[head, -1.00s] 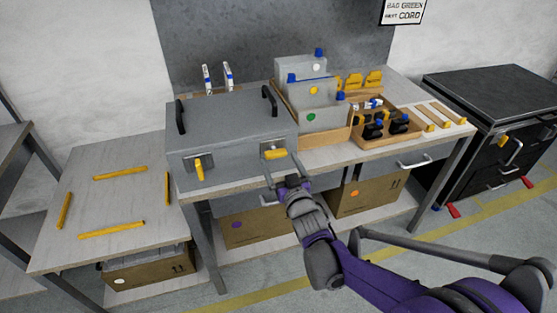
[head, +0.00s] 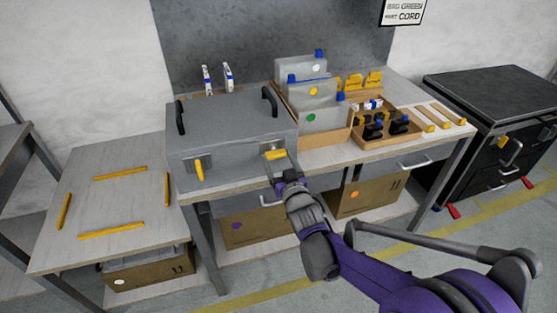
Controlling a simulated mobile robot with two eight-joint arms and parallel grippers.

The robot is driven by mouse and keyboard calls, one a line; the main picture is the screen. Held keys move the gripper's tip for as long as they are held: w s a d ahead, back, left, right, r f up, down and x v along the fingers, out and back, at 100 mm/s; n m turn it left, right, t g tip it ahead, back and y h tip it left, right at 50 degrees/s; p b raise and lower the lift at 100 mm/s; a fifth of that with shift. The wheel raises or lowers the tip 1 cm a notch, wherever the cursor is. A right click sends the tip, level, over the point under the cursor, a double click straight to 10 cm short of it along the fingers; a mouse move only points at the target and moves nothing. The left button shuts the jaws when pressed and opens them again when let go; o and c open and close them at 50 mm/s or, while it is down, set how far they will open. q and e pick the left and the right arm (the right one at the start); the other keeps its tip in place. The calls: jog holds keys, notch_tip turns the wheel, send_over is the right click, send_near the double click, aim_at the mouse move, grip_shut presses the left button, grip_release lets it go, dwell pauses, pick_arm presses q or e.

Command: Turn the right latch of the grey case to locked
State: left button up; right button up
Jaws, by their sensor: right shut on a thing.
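The grey case (head: 233,137) stands closed on the workbench, with two black handles on its lid. Its left latch (head: 199,170) is yellow and points down. Its right latch (head: 275,154) is yellow and lies about level, sideways across its plate. My right gripper (head: 277,162) comes up from the lower right and is shut on the right latch at the case's front. The fingertips partly cover the latch plate. My left gripper does not show.
Bins with grey folders (head: 314,105) and a wooden tray of small parts (head: 384,130) stand right of the case. A lower table (head: 110,205) with yellow strips is at left. A black cabinet (head: 490,95) stands at right. Cardboard boxes (head: 262,228) sit on the shelf below.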

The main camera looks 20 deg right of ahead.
jog(key=shift+m, duration=0.3)
jog(key=m, duration=0.9)
jog(key=shift+b, duration=0.4)
jog(key=m, duration=0.4)
jog(key=shift+m+b, duration=0.35)
jog(key=shift+m, duration=1.75)
jog(key=o, duration=1.2)
jog(key=s, duration=1.1)
jog(key=shift+d+p, duration=0.2)
jog(key=shift+p, duration=0.2)
